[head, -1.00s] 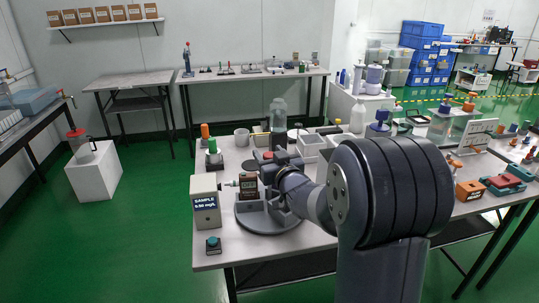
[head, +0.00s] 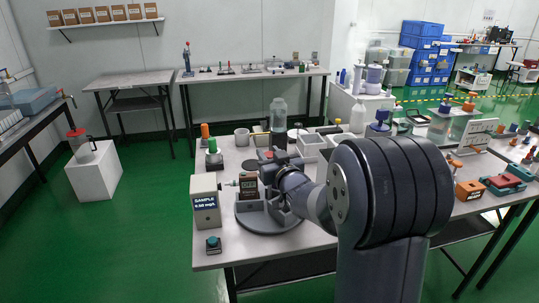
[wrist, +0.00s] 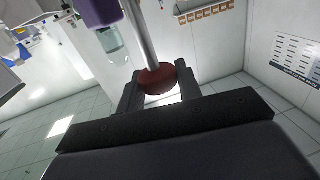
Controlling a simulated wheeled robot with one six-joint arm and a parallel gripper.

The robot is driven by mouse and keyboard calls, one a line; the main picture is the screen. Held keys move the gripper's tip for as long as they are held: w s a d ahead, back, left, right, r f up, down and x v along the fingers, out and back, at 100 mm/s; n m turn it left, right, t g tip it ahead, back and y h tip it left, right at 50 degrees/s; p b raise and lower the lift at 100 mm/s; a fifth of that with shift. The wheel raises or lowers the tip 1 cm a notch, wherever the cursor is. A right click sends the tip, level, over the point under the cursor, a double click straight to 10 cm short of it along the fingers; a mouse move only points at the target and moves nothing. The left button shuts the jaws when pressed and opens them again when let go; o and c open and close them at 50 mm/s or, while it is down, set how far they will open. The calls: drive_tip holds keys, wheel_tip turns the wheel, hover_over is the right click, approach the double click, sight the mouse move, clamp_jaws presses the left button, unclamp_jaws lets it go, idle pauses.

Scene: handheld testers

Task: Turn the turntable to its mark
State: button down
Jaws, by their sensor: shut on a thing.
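The turntable (head: 262,225) is a round grey disc near the front left of the bench. A dark brown tester with a pale label (head: 248,189) stands on it, held by grey blocks. My gripper (head: 276,167) is at the turntable, its fingers partly hidden by the arm. In the wrist view my gripper (wrist: 158,90) is shut on a red ball knob (wrist: 158,79), with a finger on each side. A metal rod (wrist: 141,35) meets the knob. I cannot make out the turntable's mark in either view.
A beige box with a blue SAMPLE display (head: 206,205) stands close left of the turntable. A small box with a teal button (head: 213,245) is in front of it. Bottles and a white bin (head: 311,146) stand behind. The bench's front edge is close to the turntable.

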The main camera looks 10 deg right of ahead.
drive_tip(key=shift+d+n+y+p, duration=0.1)
drive_tip(key=shift+n+y+p, duration=0.4)
drive_tip(key=shift+y+p, duration=0.25)
drive_tip(key=n+g+y+p, duration=0.1)
drive_tip(key=y+p, duration=0.1)
drive_tip(key=n+g+y+p, duration=0.1)
drive_tip(key=n+y+p, duration=0.1)
drive_tip(key=y, duration=0.1)
drive_tip(key=shift+r+g, duration=0.1)
drive_tip(key=shift+g, duration=0.2)
drive_tip(key=shift+n+g+y+p, duration=1.25)
drive_tip(key=shift+n+g+y, duration=0.05)
drive_tip(key=shift+n+y, duration=0.35)
drive_tip(key=shift+n+g+y, duration=0.35)
drive_tip(key=shift+g+y, duration=0.05)
drive_tip(key=shift+g, duration=0.1)
drive_tip(key=c, duration=1)
unclamp_jaws()
drive_tip(key=shift+c, duration=0.2)
drive_tip(key=v, duration=1)
drive_tip(key=shift+s+d, duration=0.15)
drive_tip(key=shift+s, duration=0.15)
